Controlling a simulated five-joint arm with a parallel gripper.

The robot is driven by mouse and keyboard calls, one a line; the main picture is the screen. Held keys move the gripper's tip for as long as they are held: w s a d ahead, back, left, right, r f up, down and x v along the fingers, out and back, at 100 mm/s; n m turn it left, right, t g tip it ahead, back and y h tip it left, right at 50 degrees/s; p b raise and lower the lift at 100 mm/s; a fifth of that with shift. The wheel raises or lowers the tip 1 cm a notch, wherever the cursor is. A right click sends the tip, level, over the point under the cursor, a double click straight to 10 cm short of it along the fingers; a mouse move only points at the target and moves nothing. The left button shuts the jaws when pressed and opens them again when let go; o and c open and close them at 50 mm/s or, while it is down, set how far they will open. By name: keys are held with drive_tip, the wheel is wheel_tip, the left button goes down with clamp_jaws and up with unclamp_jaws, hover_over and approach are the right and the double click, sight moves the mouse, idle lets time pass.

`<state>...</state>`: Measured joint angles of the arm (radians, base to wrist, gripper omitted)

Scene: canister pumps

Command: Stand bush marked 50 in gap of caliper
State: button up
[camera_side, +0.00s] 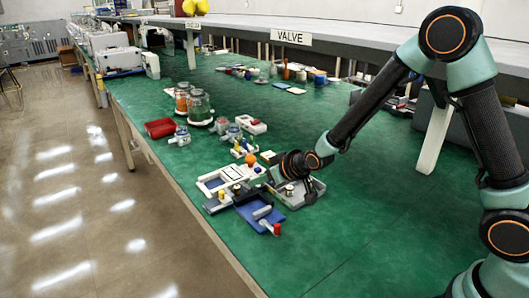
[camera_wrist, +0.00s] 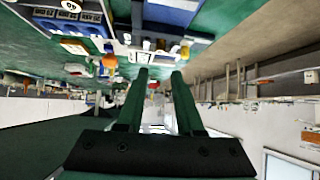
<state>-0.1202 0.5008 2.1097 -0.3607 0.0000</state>
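My gripper (camera_wrist: 160,76) is open in the wrist view, with nothing between its two dark green fingers. In the side view the end of my arm (camera_side: 283,168) is over the cluster of trays, and its fingers are too small to make out. A grey tray (camera_side: 316,190) with small round pieces lies just below it. A labelled rack also shows upside down in the wrist view (camera_wrist: 62,30); its marking 60 or 09 is hard to read. A blue tray (camera_side: 275,216) with a grey piece (camera_side: 262,211) on it lies nearer. I cannot tell which piece is the bush marked 50 or the caliper.
A red cylinder (camera_side: 277,229) stands at the blue tray's near corner. A red tray (camera_side: 160,128) and glass jars (camera_side: 199,108) stand farther back. The green table right of the trays is clear.

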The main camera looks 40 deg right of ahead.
drive_tip(key=s+d+r+g, duration=0.2)
drive_tip(key=s+d+r, duration=0.1)
drive_tip(key=s+r, duration=0.6)
drive_tip(key=s+d+r+g, duration=0.1)
drive_tip(key=s+r, duration=0.2)
drive_tip(key=s, duration=0.4)
drive_tip(key=s+d+r+m+g+h, duration=0.1)
drive_tip(key=s+d+r, duration=0.1)
drive_tip(key=s, duration=0.5)
drive_tip(key=shift+s+d+r+g, duration=0.15)
drive_tip(key=shift+s+r+g, duration=0.2)
drive_tip(key=shift+r, duration=0.3)
